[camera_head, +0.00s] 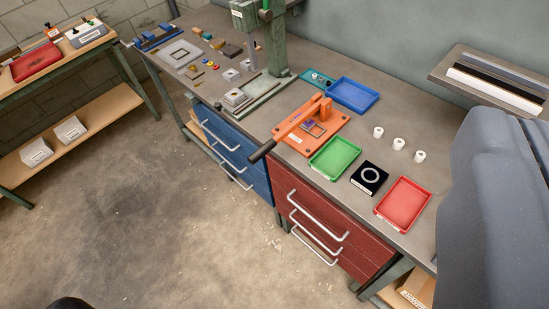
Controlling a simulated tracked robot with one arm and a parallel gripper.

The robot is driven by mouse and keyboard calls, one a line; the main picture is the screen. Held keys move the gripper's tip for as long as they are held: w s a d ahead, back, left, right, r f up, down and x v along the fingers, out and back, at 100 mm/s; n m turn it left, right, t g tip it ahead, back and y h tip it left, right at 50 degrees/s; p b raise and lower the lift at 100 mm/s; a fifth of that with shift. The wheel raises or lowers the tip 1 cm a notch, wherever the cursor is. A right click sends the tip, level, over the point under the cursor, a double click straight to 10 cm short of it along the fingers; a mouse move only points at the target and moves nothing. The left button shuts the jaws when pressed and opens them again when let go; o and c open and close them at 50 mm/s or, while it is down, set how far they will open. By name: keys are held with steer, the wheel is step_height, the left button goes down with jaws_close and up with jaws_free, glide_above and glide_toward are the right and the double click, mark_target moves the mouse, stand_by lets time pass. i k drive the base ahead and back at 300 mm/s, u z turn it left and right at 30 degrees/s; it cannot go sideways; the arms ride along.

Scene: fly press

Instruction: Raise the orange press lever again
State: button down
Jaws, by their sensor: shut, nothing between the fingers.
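The orange press (325,130) stands on the grey workbench, between the green tray and the green column. Its orange lever (300,119) slopes from the raised pivot block at the back down to the front left. The lever ends in a black handle (262,151) that reaches out over the bench's front edge, above the drawers. The lever looks low, close to the base plate. A small dark part sits on the press plate, too small to make out. My gripper is not in view, and nothing is seen touching the lever.
A green tray (335,158), black box (369,178), red tray (402,204), several white cylinders and a blue tray (353,95) lie around the press. A green column (275,45) stands behind left. My grey arm part blocks the right. The floor (150,215) in front is clear.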

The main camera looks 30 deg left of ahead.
mark_target(271, 143)
steer(key=i, duration=0.85)
steer(key=u, duration=0.05)
